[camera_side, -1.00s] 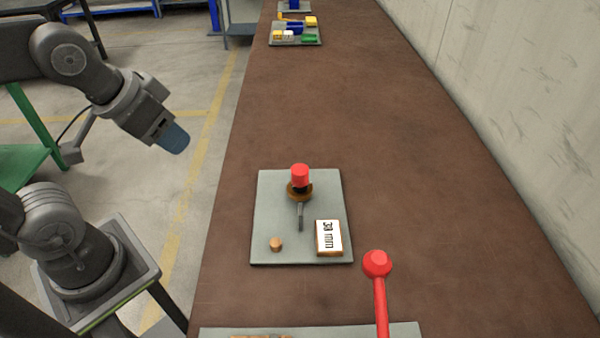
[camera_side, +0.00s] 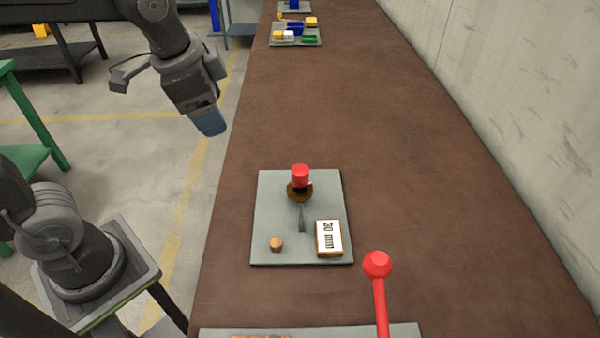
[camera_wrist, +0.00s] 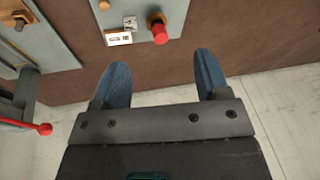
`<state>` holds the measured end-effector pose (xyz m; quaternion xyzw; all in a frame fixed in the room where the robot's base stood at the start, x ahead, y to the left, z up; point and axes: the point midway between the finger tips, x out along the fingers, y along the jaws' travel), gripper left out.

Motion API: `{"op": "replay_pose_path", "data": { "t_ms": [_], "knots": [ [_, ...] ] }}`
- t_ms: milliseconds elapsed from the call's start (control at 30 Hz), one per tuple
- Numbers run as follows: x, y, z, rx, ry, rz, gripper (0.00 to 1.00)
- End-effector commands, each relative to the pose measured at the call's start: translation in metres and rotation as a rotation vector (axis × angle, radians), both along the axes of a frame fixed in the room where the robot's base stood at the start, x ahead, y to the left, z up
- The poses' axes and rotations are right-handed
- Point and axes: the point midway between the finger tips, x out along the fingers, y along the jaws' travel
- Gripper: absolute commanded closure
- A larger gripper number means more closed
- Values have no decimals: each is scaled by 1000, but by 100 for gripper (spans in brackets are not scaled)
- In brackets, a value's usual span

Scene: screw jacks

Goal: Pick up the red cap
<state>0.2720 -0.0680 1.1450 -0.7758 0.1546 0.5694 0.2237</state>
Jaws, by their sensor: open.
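The red cap (camera_side: 300,176) sits on top of a brown-gold screw jack (camera_side: 300,193) on a grey plate (camera_side: 270,215). In the wrist view the red cap (camera_wrist: 160,34) is near the top, beyond the fingertips. My gripper (camera_side: 209,122) is left of the bench and above the floor in the side view, well apart from the cap. In the wrist view its two blue fingers (camera_wrist: 161,72) are spread with nothing between them.
A "30 mm" block (camera_side: 329,238) and a small tan knob (camera_side: 276,244) are on the same plate. A red-ended lever (camera_side: 377,264) stands up nearby. Another plate (camera_side: 310,42) with coloured blocks lies far back. The brown bench (camera_side: 400,150) between is clear.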

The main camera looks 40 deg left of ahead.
Motion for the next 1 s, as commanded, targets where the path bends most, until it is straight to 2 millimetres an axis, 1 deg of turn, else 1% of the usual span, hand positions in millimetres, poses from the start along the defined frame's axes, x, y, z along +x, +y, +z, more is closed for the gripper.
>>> {"op": "replay_pose_path", "data": {
  "t_ms": [33,133,200,300,400,533,667,733,1000],
  "knots": [
    [18,-7,-1,39,46,-106,31],
    [49,-21,-6,112,123,-317,31],
    [69,-32,-13,156,176,-465,31],
    [95,-48,-26,210,248,-660,31],
    [114,-62,-40,245,304,-817,31],
    [128,-73,-52,272,351,-944,31],
    [133,-76,-61,279,368,-994,31],
    [133,-75,-69,280,370,-998,31],
    [133,-67,-120,279,371,-994,31]
  ]
}}
